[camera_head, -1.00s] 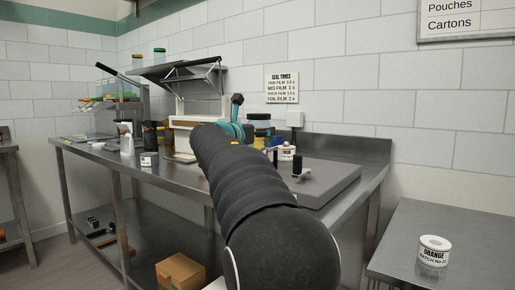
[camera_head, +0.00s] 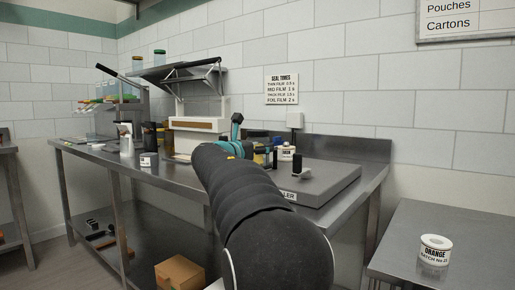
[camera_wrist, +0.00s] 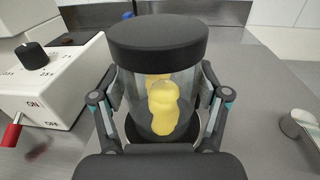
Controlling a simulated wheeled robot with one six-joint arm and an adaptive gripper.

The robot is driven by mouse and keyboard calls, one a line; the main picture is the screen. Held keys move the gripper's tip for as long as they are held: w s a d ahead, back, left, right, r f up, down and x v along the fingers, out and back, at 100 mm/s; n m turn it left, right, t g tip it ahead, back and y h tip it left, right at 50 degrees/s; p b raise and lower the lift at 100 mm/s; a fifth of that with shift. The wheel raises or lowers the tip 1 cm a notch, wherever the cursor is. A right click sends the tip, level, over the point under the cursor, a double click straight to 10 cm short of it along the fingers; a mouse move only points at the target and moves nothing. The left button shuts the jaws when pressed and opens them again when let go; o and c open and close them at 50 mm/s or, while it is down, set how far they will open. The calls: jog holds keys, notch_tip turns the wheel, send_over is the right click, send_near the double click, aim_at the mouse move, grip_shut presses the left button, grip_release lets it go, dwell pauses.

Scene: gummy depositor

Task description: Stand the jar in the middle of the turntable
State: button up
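The jar (camera_wrist: 186,93) is clear with a wide black lid and holds yellow gummy pieces. It stands upright between the two fingers of my gripper (camera_wrist: 162,108) in the wrist view. The fingers lie against both its sides, and I see no gap there. A dark round shape with a pale rim shows around its bottom; I cannot tell if this is the jar's base or the turntable. In the head view my arm hides most of the gripper (camera_head: 243,148) above the steel bench. I cannot make out the turntable for certain.
A white sealer box (camera_wrist: 45,88) with a black knob and red switch is close on the left. A grey slab (camera_head: 325,182) carries small fittings on the bench (camera_head: 175,176). Bare steel shows right of the jar.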

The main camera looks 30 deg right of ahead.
jog(key=shift+o, duration=1.4)
jog(key=shift+r, duration=0.2)
jog(key=v, duration=1.2)
jog(key=shift+b, duration=0.4)
